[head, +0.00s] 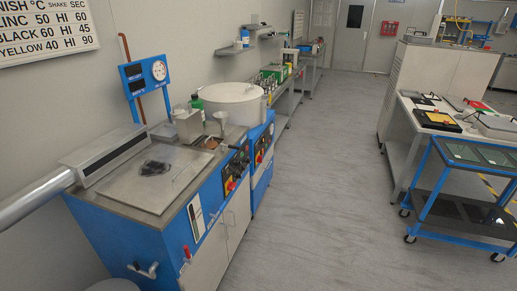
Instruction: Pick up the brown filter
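A small brown item (211,143), which may be the brown filter, lies on the steel top of the blue workstation (150,195) at the left. It is close to the top's back right part, just below a metal funnel-shaped piece (221,118). It is too small to make out its exact shape. Neither of my grippers is in view.
A metal box (189,127) and a dark green bottle (197,103) stand behind the brown item, near a large white drum (232,103). A blue cart (465,190) stands right; the grey floor (320,190) between is clear.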

